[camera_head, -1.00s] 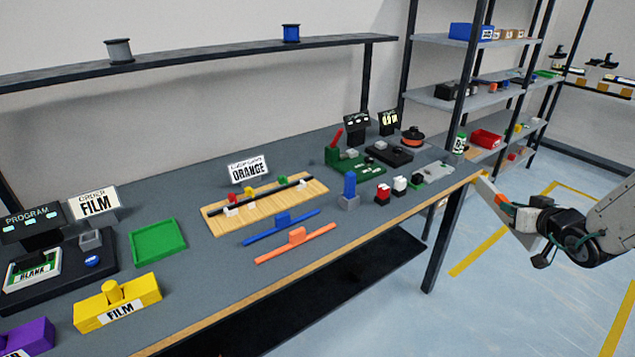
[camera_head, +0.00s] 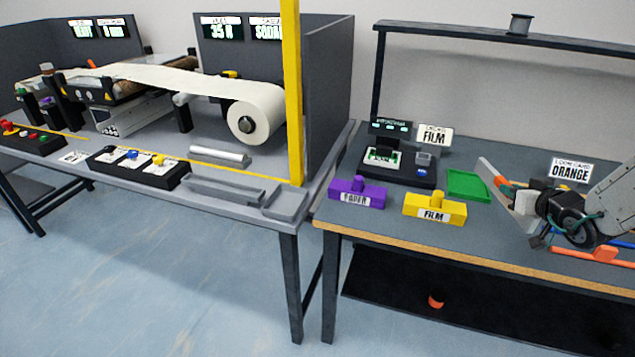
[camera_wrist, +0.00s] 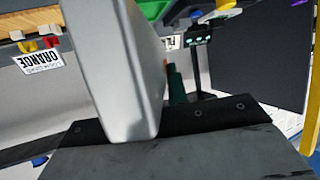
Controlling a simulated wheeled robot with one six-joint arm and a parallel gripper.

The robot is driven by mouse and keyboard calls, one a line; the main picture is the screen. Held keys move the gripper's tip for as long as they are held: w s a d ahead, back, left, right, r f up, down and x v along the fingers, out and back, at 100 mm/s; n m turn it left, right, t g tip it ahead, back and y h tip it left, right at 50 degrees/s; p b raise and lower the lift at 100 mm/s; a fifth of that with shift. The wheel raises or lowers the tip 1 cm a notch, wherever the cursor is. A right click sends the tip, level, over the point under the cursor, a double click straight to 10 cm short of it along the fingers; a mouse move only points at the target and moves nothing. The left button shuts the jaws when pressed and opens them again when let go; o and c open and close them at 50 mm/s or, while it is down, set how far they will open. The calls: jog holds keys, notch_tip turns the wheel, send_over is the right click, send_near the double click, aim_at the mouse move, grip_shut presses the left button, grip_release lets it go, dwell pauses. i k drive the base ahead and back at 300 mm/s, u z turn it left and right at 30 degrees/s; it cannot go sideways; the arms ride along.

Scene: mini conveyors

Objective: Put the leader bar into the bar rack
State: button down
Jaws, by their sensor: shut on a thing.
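My gripper (camera_head: 532,212) is at the right of the head view, in front of the right-hand bench. It is shut on a long pale grey piece (camera_head: 496,182), which I take for the leader bar. This piece fills the middle of the wrist view (camera_wrist: 115,60), very close to the camera; its grip point is not clear. A grey trough-like holder (camera_head: 222,190) lies on the left bench's front edge, perhaps the bar rack. My gripper is well to the right of it and apart from it.
A machine with a white roll (camera_head: 262,115) and a yellow post (camera_head: 292,100) stand on the left bench, with a silver cylinder (camera_head: 220,154). Purple (camera_head: 357,192) and yellow (camera_head: 435,208) blocks and a green tray (camera_head: 467,185) are on the right bench. An orange bar (camera_head: 585,254) lies near my arm.

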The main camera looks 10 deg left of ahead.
aim_at(222, 190)
jog(key=u, duration=2.1)
jog(key=i, duration=1)
